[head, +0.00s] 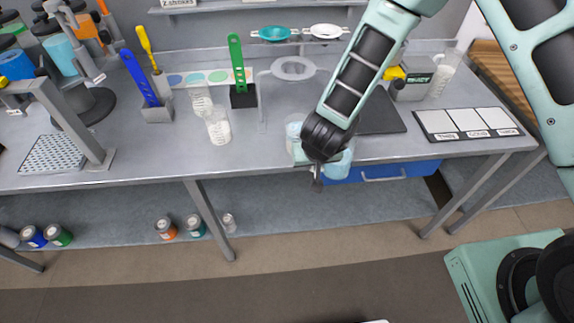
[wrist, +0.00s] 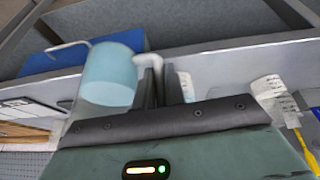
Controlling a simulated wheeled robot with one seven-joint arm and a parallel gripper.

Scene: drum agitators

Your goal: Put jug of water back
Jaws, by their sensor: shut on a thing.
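The jug of water (wrist: 108,75), pale blue and see-through, is beside my gripper's fingers (wrist: 160,88) in the wrist view. My gripper is shut on it, seemingly at the handle; the exact grasp is blurred. In the head view, the jug (head: 341,166) shows partly behind my gripper (head: 317,182), at the bench's front edge above the blue drawer. My wrist hides much of it, and I cannot tell whether it touches the bench.
The grey bench (head: 250,160) holds two clear beakers (head: 217,127) left of my gripper. A dark plate (head: 380,115) and a white three-panel board (head: 467,123) lie to the right. A blue drawer (head: 385,173) is under the front edge. Cans stand on the low shelf.

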